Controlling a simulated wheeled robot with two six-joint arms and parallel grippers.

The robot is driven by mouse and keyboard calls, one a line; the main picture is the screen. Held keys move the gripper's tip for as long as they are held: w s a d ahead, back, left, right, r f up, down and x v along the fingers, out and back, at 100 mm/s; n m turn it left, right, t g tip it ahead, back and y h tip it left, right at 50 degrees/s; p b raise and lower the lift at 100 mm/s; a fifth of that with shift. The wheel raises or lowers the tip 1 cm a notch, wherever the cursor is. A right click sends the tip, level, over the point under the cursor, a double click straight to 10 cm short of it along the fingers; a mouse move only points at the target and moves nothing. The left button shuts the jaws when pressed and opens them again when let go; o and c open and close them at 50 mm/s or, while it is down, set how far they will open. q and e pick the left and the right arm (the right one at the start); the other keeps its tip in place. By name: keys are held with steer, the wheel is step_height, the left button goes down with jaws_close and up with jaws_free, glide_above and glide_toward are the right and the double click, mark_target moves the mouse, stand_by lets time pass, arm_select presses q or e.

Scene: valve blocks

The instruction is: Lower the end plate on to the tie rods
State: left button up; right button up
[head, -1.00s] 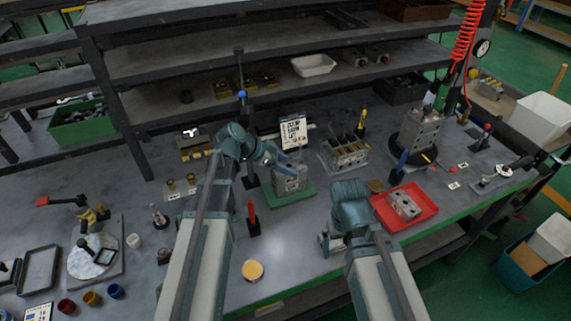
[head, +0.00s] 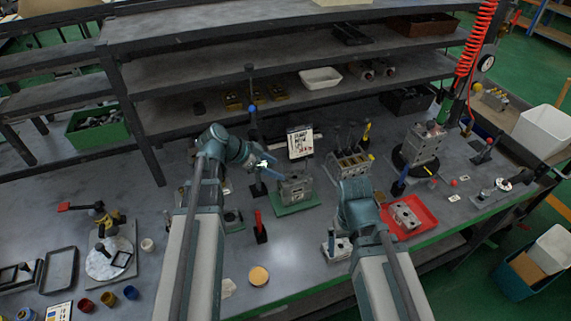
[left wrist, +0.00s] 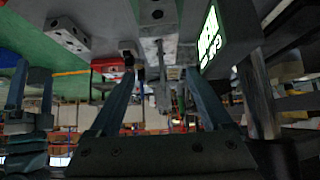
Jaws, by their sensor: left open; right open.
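The grey valve block stack (head: 294,188) stands on a green mat in the head view. Its top end shows at the upper edge of the left wrist view (left wrist: 155,14). I cannot make out the end plate and tie rods separately at this size. My left gripper (head: 268,164) is at the stack's upper left, apart from it as far as I can tell. Its open fingers show in the left wrist view (left wrist: 163,88), with nothing clearly held. My right gripper (head: 352,190) is right of the stack; its fingers are mostly hidden by its own wrist.
A sign (head: 300,142) stands behind the stack. A red tray (head: 426,224) with a grey block is at right, and a small holed block (head: 338,248) sits near the front edge. A red upright tool (head: 259,227) stands front left. Open bench lies around the yellow disc (head: 258,275).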

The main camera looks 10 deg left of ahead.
arm_select(q)
steer(key=p+v, duration=0.2)
steer(key=v, duration=0.3)
steer(key=shift+a+f, duration=0.1)
steer(key=shift+f, duration=0.05)
arm_select(e)
step_height(320, 180, up, 3)
steer(key=shift+r, duration=0.2)
arm_select(q)
steer(key=shift+f, duration=0.1)
